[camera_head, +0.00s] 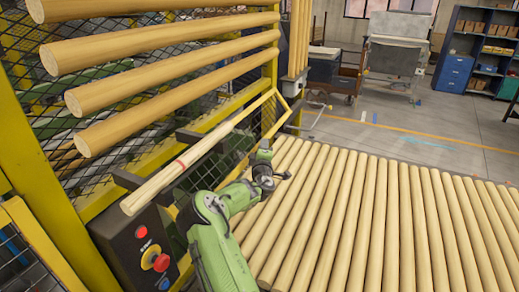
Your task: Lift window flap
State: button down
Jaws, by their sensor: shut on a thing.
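The window flap (212,143) is a pale wooden frame with dark mesh, set in the yellow guard on the left. Its long upper bar carries a red mark. The flap's lower edge stands out toward me from the guard, tilted. My gripper (265,147), at the end of my green arm, is at the flap's lower bar near its far right corner. It is shut on the flap there. The fingertips are small and partly hidden, so the exact contact is not clear.
Several round wooden bars (165,68) lie across the guard above the flap. A control box (140,243) with red and blue buttons stands at lower left. A bed of wooden rollers (375,215) fills the right. Behind are a cart (335,75) and blue shelving (480,50).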

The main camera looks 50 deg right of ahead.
jog(key=shift+s+r, duration=0.1)
jog(key=shift+r, duration=0.5)
jog(key=c, duration=1.1)
grip_release()
jog(key=shift+f, duration=0.15)
